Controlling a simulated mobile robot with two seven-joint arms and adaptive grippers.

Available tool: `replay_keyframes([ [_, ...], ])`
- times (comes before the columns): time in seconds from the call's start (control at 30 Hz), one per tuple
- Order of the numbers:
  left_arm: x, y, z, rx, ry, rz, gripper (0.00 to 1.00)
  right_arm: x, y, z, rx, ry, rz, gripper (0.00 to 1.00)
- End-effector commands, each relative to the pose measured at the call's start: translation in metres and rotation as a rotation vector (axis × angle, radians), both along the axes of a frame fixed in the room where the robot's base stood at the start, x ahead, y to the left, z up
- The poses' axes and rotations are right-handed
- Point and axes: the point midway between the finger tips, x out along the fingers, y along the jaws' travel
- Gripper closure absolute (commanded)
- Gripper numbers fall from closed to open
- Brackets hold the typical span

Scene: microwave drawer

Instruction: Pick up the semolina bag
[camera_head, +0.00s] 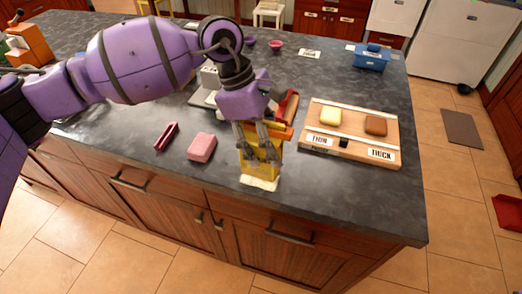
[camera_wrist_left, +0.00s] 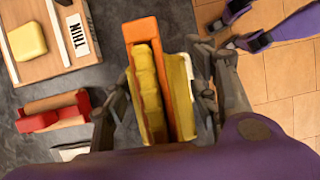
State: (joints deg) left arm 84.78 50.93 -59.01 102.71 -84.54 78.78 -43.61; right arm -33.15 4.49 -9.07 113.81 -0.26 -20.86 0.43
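The semolina bag seems to be the yellow package with a pale base (camera_head: 262,178) near the counter's front edge, standing upright. In the left wrist view the package (camera_wrist_left: 150,90) shows yellow, orange and white parts from above. My left gripper (camera_head: 258,145) points down over it, with one finger on each side. The fingers (camera_wrist_left: 160,100) are spread around the package; firm contact does not show. My right gripper (camera_wrist_left: 222,34) shows at the top right of the left wrist view, away from the counter over the floor, its fingers apart and empty.
A wooden board (camera_head: 347,150) with THIN and THICK labels holds a yellow block (camera_head: 330,117) and a brown block (camera_head: 375,125). A pink block (camera_head: 202,147) and a dark red item (camera_head: 166,136) lie left of the bag. A blue container (camera_head: 371,58) stands at the back right.

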Motion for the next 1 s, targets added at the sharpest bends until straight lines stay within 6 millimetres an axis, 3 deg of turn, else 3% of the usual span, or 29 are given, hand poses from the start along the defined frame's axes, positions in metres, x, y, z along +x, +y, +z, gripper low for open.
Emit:
replay_keyframes([
  [0.03, 0.0, 0.0, 0.0, 0.0, 0.0, 0.0, 0.57, 0.0, 0.0, 0.0, 0.0, 0.0, 0.0, 0.43],
  [0.37, 0.0, 0.0, 0.002, -0.002, -0.002, 0.0, 0.99, 0.0, 0.0, 0.0, 0.0, 0.0, 0.0, 0.43],
  [0.73, 0.001, -0.001, 0.006, -0.003, -0.002, 0.0, 0.99, -0.001, 0.0, -0.002, -0.001, 0.004, 0.001, 0.43],
  [1.0, 0.001, 0.0, 0.031, -0.003, -0.003, -0.001, 0.99, -0.005, 0.0, -0.009, -0.001, 0.011, 0.003, 0.43],
])
